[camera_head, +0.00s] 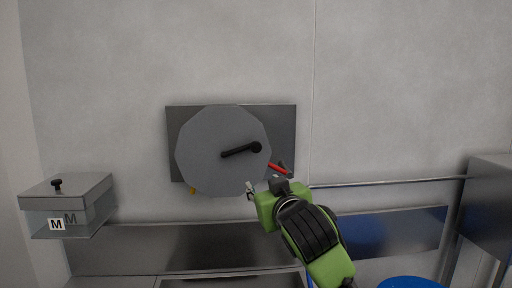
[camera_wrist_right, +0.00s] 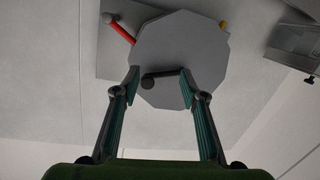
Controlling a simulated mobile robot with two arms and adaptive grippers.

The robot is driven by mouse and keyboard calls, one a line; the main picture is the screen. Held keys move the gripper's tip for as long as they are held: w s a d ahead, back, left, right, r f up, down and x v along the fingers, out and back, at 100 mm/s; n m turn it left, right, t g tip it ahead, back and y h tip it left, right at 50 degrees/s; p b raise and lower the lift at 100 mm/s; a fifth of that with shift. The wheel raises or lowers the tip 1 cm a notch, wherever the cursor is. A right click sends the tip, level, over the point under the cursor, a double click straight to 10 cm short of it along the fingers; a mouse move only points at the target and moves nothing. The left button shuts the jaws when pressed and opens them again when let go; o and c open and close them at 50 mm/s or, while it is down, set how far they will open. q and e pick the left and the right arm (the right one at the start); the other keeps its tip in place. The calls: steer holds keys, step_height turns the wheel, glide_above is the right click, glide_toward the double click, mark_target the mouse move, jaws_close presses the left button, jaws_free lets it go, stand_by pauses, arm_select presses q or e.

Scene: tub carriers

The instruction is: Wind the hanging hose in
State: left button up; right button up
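The hose reel (camera_head: 205,160) is a grey many-sided disc on a metal plate (camera_head: 285,120) on the wall. Its black crank (camera_head: 238,151) points right, with a round knob (camera_head: 256,147) at its outer end. My right gripper (camera_head: 265,182) is below and right of the knob, apart from it in the head view. In the right wrist view the fingers (camera_wrist_right: 159,84) are spread, with the crank (camera_wrist_right: 160,79) showing in the gap beyond them. A hanging hose is not clearly seen; a thin blue strip (camera_head: 309,281) shows beside my right arm. My left gripper is not in view.
A red lever (camera_head: 278,168) sticks out at the plate's lower right, close to my right gripper. A clear box marked M (camera_head: 100,210) is on the left. A metal rail (camera_head: 390,183) runs right; a blue round tub (camera_head: 410,283) is at the bottom.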

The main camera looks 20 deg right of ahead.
steer(key=t, duration=0.1)
glide_toward(257, 147)
steer(key=shift+h, duration=0.3)
steer(key=w+p, duration=0.2)
steer(key=w, duration=0.1)
steer(key=w+d+p, duration=0.1)
steer(key=w+p, duration=0.1)
steer(key=w, duration=0.1)
steer(key=w+p, duration=0.2)
steer(key=w, duration=0.1)
steer(key=shift+w+d, duration=0.2)
steer(key=shift+w+d+f, duration=0.1)
steer(key=shift+w, duration=0.55)
jaws_close()
